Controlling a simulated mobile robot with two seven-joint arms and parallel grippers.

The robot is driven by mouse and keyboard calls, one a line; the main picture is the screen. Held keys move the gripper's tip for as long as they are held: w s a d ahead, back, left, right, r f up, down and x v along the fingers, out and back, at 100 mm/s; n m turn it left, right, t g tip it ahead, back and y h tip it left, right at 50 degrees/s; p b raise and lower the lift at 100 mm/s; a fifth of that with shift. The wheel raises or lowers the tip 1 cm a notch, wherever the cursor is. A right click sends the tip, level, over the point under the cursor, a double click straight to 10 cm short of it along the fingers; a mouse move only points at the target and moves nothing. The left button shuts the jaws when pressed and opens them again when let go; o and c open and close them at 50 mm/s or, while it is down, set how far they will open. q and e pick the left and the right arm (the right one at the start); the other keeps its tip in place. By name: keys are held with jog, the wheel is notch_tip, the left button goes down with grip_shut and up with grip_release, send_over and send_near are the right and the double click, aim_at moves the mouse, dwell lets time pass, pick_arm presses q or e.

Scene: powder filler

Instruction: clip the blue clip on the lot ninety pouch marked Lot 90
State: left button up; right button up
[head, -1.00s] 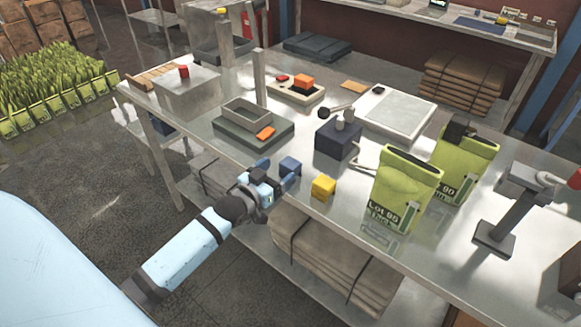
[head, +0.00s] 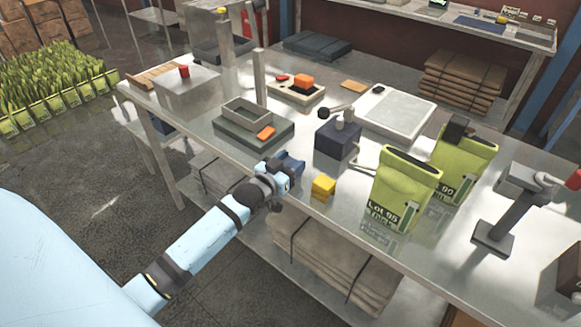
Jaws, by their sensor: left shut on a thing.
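The blue clip (head: 291,162) is at the near edge of the steel table, beside the yellow clip. My left gripper (head: 283,172) is shut on the blue clip and partly hides it. The rear green pouch (head: 464,165) stands upright at the right; its label shows "90", the rest being hidden by the front pouch. A dark piece sits at its top edge. The front green pouch (head: 403,188) stands upright nearer me; its label seems to read "Lot 95". My right gripper is out of view.
A yellow clip (head: 323,187) stands just right of my left gripper. A grey stand (head: 500,215) is at the right, a white-topped scale (head: 396,112) behind.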

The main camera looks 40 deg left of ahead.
aim_at(291, 162)
pick_arm(q)
notch_tip(291, 162, up, 20)
jog(key=shift+p, duration=0.35)
dwell(0.8)
